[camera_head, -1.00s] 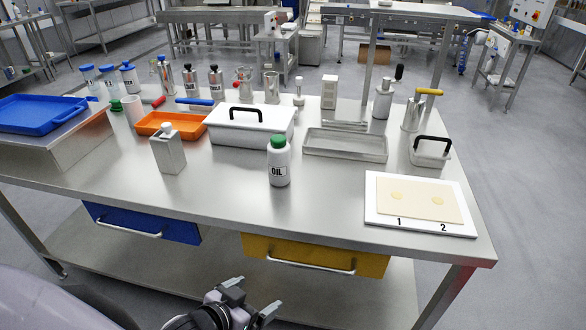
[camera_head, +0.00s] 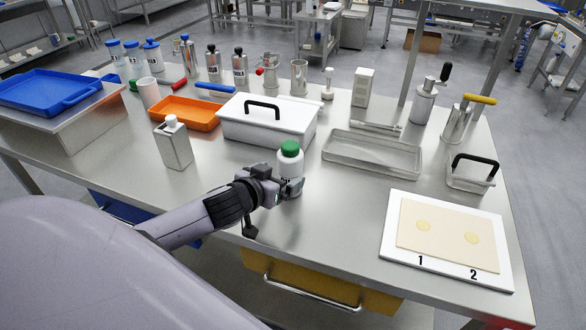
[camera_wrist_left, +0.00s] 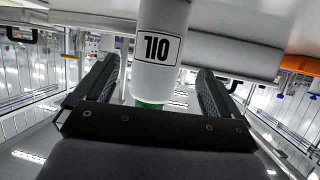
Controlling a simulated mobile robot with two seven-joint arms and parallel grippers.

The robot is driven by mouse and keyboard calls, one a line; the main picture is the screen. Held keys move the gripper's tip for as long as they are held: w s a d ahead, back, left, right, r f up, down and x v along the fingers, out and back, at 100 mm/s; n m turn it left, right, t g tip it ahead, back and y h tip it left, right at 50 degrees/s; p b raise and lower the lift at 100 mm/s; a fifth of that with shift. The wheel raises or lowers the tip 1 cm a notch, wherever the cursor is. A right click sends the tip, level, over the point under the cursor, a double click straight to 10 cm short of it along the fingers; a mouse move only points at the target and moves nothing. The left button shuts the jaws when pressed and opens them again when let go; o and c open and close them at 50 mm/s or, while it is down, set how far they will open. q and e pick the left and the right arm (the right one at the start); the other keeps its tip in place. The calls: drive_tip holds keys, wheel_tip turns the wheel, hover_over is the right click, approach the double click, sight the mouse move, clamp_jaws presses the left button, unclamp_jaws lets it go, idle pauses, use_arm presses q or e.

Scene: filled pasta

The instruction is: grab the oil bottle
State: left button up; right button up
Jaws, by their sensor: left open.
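The oil bottle (camera_head: 290,167) is white with a green cap and stands upright on the steel table, in front of the white lidded box. My left gripper (camera_head: 291,187) is at its lower body, and the fingers hide part of it in the head view. In the left wrist view the bottle (camera_wrist_left: 158,50) appears upside down with its "OIL" label showing. It lies between the two open fingers of the left gripper (camera_wrist_left: 158,92), with visible gaps at the sides. My right gripper is not in view.
The white box (camera_head: 268,122) with a black handle stands just behind the bottle. A square white-capped container (camera_head: 174,147) is to the left, a steel tray (camera_head: 372,152) to the right. A white board (camera_head: 448,240) with dough lies at front right.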

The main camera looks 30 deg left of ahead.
use_arm(q)
drive_tip(key=shift+d+r+x, duration=0.1)
drive_tip(key=shift+x, duration=1.35)
drive_tip(key=shift+d+r+x, duration=0.15)
drive_tip(key=shift+x, duration=1.3)
drive_tip(key=shift+w, duration=0.15)
drive_tip(key=c, duration=1)
drive_tip(key=shift+a, duration=0.1)
drive_tip(key=c, duration=0.3)
drive_tip(key=shift+r, duration=0.1)
